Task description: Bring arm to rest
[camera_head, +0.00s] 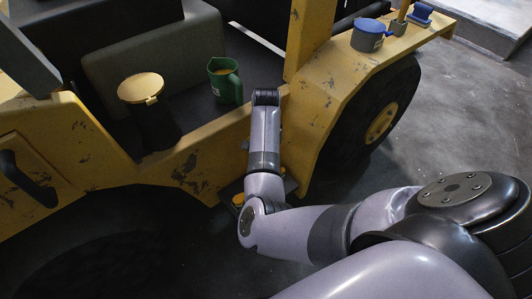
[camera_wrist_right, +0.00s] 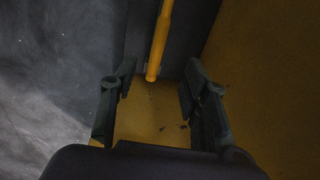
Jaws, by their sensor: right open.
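My right arm (camera_head: 264,150) reaches from the lower right to the side of the yellow vehicle (camera_head: 180,170). Its black wrist end (camera_head: 265,97) is at the cab sill, and the fingers are not visible in the head view. In the right wrist view my right gripper (camera_wrist_right: 158,78) is open, its two dark fingers apart with nothing held. A yellow rod (camera_wrist_right: 160,40) shows between and beyond the fingers; I cannot tell how far off it is. My left gripper is not in view.
A green pail (camera_head: 224,82) stands on the cab floor just left of the wrist. A dark post with a yellow cap (camera_head: 141,87) is further left. A blue lidded pot (camera_head: 368,36) sits on the fender above a wheel (camera_head: 380,120). Grey floor (camera_head: 450,110) is clear at right.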

